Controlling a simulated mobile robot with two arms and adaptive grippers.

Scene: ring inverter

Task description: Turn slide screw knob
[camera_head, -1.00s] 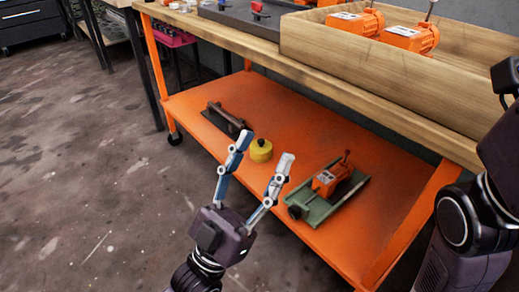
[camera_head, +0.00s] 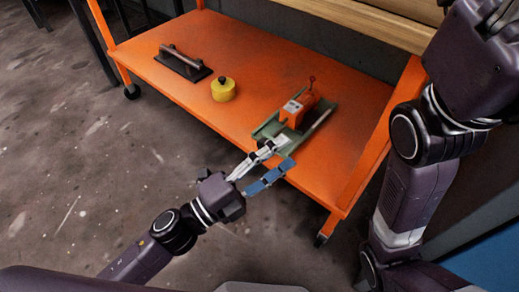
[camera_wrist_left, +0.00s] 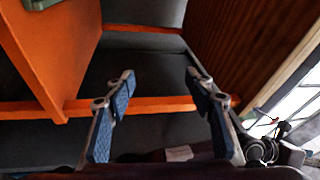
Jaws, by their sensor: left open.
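A green slide fixture (camera_head: 268,128) with an orange motor-like block (camera_head: 298,110) on top sits on the orange lower shelf. The dark screw knob at its front end is hidden behind my left gripper's fingers in the head view. My left gripper (camera_head: 279,156) is open and empty, its white and blue fingertips in front of the fixture's near end. In the left wrist view the two fingers (camera_wrist_left: 160,88) are spread with nothing between them. A green corner of the fixture (camera_wrist_left: 42,3) shows at the top left there. My right gripper is out of view.
A yellow round weight (camera_head: 223,91) and a dark plate with a bar handle (camera_head: 184,64) lie farther left on the orange shelf (camera_head: 200,105). The shelf's leg (camera_head: 372,140) stands right of the fixture. Open floor (camera_head: 120,150) lies left.

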